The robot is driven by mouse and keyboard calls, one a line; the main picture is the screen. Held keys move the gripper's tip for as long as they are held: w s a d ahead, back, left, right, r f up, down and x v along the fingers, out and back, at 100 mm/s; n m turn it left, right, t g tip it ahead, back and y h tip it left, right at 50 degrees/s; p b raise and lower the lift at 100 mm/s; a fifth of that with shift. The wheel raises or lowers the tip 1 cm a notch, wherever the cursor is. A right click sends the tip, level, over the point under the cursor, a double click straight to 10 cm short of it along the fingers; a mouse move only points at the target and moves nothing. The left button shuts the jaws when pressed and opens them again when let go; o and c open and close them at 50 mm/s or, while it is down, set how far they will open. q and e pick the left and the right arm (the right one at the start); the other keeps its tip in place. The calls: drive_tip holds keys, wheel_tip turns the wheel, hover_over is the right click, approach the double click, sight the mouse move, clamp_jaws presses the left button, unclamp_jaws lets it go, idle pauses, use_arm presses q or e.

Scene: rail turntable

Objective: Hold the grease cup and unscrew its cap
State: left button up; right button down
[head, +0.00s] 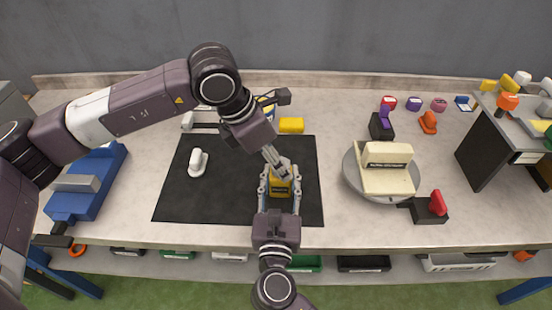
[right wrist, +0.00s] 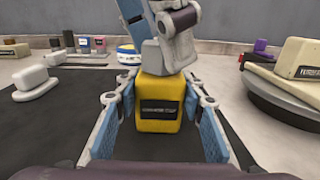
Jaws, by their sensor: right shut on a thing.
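The grease cup is a yellow block with a dark label; it shows in the head view (head: 280,187) and in the right wrist view (right wrist: 159,97). It stands upright on the black mat (head: 180,205). Its grey cap (right wrist: 158,57) sits on top. My right gripper (head: 280,190) is shut on the cup's yellow body, one blue pad on each side in the right wrist view (right wrist: 158,105). My left gripper (head: 275,158) points down at the cap from above, its fingers at the cap and partly hiding it. Whether they grip it cannot be made out.
A white part (head: 198,163) lies on the mat to the left. A yellow block (head: 291,125) lies behind the mat. A round turntable (head: 352,183) bearing a cream block stands to the right. A blue tool (head: 90,185) lies at the far left.

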use_arm(q)
clamp_jaws()
drive_tip(key=n+t, duration=0.1)
drive_tip(key=n, duration=0.2)
drive_tip(key=n+t+y, duration=0.1)
drive_tip(key=n, duration=0.2)
drive_tip(key=shift+s+d+y, duration=0.2)
drive_tip(key=shift+y, duration=0.1)
drive_tip(key=n, duration=0.2)
drive_tip(key=n+y, duration=0.1)
drive_tip(key=n, duration=0.1)
drive_tip(key=shift+s+d, duration=0.15)
drive_tip(key=shift+d, duration=0.15)
drive_tip(key=shift+n+y, duration=0.6)
drive_tip(key=shift+n, duration=0.5)
drive_tip(key=n, duration=0.1)
drive_tip(key=n+y, duration=0.1)
drive_tip(key=shift+d+n, duration=0.25)
drive_tip(key=shift+n, duration=0.15)
drive_tip(key=n+y, duration=0.1)
drive_tip(key=n, duration=0.2)
